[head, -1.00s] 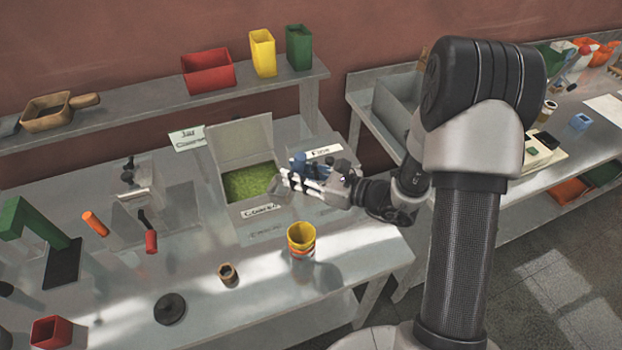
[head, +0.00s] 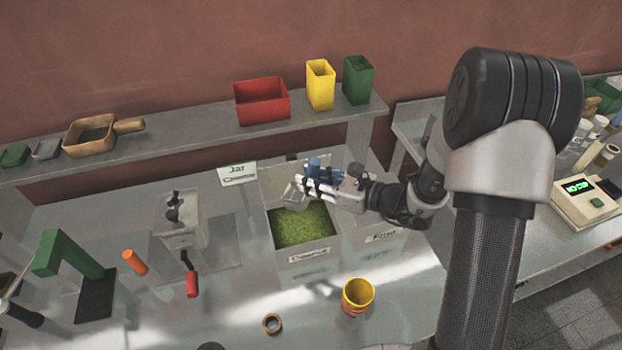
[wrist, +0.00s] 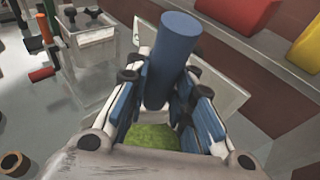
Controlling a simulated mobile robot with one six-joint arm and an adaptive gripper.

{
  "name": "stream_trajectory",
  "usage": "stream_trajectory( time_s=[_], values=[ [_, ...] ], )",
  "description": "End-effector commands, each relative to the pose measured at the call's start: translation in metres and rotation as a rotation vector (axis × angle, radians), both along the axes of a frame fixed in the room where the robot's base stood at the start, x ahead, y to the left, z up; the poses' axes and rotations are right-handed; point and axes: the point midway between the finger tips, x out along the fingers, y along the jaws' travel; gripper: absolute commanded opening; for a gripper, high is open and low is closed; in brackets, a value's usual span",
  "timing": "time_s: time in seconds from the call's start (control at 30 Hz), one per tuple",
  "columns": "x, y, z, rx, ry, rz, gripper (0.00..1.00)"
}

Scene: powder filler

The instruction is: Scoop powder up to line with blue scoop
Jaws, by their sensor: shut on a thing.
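My gripper (head: 304,184) is shut on a blue cylindrical handle, which I take to be the blue scoop (wrist: 173,45). In the head view a small blue part of it shows between the fingers. Its bowl and any fill line cannot be made out. The gripper is above the rear part of an open bin (head: 304,257) labelled "Coarse". Green powder (head: 303,228) fills the bottom of the bin. The powder also shows below the fingers in the wrist view (wrist: 150,137). I cannot tell whether the scoop touches the powder.
A second bin (head: 385,238), labelled "Fine", adjoins on the right. A yellow cup (head: 357,294) stands in front. A grey device with a red-handled crank (head: 192,284) stands left. A shelf (head: 205,134) with coloured containers runs behind. A lit scale (head: 592,205) is at right.

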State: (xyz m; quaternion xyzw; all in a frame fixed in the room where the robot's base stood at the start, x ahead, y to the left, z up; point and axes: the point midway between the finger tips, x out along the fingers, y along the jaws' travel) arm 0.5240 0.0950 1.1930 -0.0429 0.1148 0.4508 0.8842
Motion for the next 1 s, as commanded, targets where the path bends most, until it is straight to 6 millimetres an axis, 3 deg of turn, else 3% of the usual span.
stream_trajectory(
  time_s=[0.27,1.0],
  values=[
    [0.0,0.0,-0.017,0.001,-0.001,0.0,0.0],
    [0.0,0.0,-0.092,0.001,-0.001,-0.001,0.0]
  ],
)
